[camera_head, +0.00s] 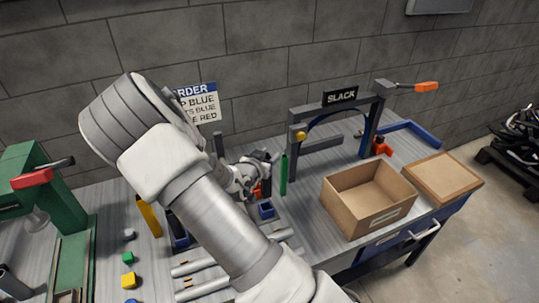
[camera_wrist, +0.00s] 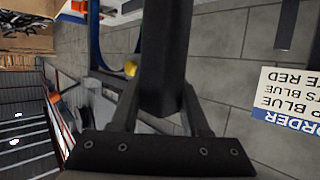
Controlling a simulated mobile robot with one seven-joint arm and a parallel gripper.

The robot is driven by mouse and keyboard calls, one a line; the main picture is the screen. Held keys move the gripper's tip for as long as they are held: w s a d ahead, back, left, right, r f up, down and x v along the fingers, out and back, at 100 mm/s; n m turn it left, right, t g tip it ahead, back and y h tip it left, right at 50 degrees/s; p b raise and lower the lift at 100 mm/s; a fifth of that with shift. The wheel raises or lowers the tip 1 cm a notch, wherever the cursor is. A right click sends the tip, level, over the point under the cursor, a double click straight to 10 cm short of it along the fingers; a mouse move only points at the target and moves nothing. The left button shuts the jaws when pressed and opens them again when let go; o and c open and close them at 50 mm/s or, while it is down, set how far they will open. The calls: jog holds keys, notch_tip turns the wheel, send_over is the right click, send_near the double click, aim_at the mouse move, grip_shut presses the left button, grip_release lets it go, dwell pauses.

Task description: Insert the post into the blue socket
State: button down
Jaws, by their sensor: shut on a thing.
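My gripper (camera_wrist: 162,92) is shut on a dark, many-sided post (camera_wrist: 165,50) in the wrist view. The post stands between the two fingers and runs out of the top of that view. In the head view, my gripper (camera_head: 266,163) is partly hidden by my own arm. A green upright post (camera_head: 284,174) shows just right of it; I cannot tell if this is the held one. A small blue socket (camera_head: 266,210) sits on the bench below and in front of the gripper. The held post's lower end is not clearly visible.
A grey frame with a SLACK sign (camera_head: 340,96) stands behind. A yellow post (camera_head: 149,217), small blocks and a green press (camera_head: 72,240) are left. My arm covers the middle bench.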

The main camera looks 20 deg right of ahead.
jog(key=shift+f+b, duration=2.05)
jog(key=shift+f, duration=0.5)
jog(key=shift+f+b, duration=2.7)
jog(key=shift+f, duration=0.05)
jog(key=shift+c, duration=1.5)
grip_release()
jog(key=shift+r, duration=0.1)
jog(key=p+v, duration=0.1)
jog(key=v, duration=1.6)
jog(key=shift+a+p, duration=0.25)
jog(key=shift+p, duration=0.15)
jog(key=shift+s, duration=0.1)
